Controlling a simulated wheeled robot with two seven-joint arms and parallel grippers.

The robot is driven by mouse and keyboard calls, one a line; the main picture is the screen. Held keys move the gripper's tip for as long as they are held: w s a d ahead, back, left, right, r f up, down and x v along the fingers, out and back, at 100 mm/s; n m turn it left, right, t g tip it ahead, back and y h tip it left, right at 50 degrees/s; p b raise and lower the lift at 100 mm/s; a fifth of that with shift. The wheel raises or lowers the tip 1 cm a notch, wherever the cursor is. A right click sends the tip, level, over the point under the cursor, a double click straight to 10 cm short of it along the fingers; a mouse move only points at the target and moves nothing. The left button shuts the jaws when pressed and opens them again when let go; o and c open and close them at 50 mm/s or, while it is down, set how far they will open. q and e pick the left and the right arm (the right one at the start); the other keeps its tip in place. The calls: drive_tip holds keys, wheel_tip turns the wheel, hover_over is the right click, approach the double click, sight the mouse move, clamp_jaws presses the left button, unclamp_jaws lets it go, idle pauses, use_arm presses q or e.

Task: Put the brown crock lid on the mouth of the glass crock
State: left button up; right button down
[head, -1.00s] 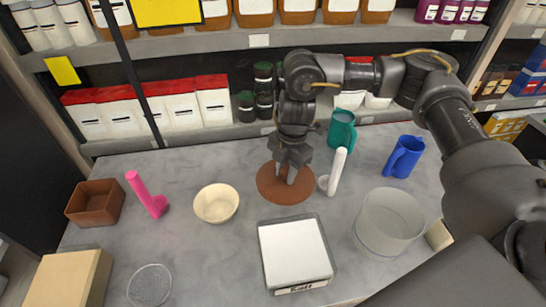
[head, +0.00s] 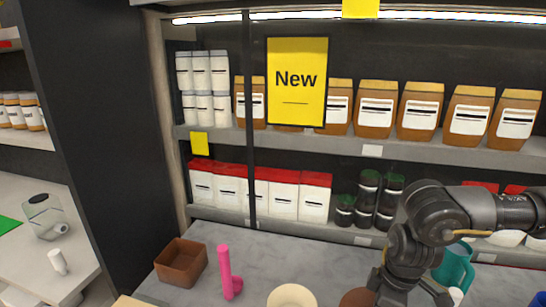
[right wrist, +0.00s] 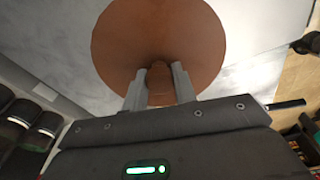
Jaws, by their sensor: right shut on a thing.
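The brown crock lid (right wrist: 158,38) is a round disc with a knob in the right wrist view. My right gripper (right wrist: 160,82) is shut on the lid's knob, one finger on each side. In the head view only part of the lid (head: 357,298) shows at the bottom edge, beside my right arm; the fingers are out of the picture there. I cannot tell whether the lid touches the counter. The glass crock is not in view now. My left gripper is not in view.
A brown box (head: 181,262), a pink pestle-like thing (head: 227,272) and a cream bowl (head: 291,297) stand on the grey counter. A teal mug (head: 455,268) is right of my arm. Stocked shelves (head: 300,232) rise behind. Another counter (head: 40,275) lies at left.

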drive_tip(key=shift+s+m, duration=0.35)
drive_tip(key=shift+m, duration=0.45)
